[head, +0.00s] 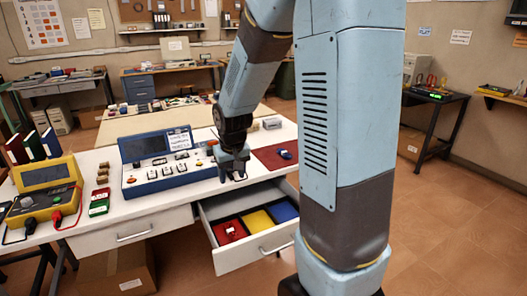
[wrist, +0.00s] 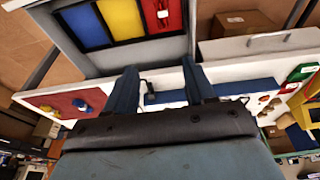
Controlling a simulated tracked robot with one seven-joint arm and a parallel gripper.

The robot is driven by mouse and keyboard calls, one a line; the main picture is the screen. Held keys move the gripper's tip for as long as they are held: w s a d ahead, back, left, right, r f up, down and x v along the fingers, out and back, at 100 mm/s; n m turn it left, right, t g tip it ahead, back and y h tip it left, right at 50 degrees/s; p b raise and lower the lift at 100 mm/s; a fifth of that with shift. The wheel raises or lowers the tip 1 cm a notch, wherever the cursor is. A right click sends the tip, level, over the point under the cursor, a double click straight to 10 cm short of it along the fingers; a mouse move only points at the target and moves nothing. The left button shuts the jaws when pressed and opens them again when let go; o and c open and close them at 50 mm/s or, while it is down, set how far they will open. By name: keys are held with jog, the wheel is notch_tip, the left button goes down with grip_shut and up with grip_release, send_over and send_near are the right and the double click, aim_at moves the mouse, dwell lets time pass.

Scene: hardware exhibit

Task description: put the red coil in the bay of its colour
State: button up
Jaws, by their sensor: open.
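The drawer (head: 262,246) is pulled out and has red (head: 220,232), yellow (head: 257,221) and blue (head: 284,212) bays. A small red piece with white on top, seemingly the red coil (head: 231,232), lies in the red bay; it also shows in the wrist view (wrist: 162,14). My gripper (head: 234,176) is above the bench's front edge, behind the drawer and apart from the piece. In the wrist view its two fingers (wrist: 161,88) are spread with nothing held between them.
A blue console (head: 168,160) stands left of my gripper. A red mat (head: 266,162) with a blue coil (head: 285,154) lies to the right; the wrist view also shows something yellow there. A yellow meter (head: 45,190) and red and green boxes (head: 99,203) sit at the left.

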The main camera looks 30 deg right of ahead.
jog(key=s+r+t, duration=0.2)
jog(key=s+r, duration=1.6)
jog(key=s, duration=0.4)
jog(key=shift+a+t, duration=0.15)
jog(key=shift+t, duration=0.25)
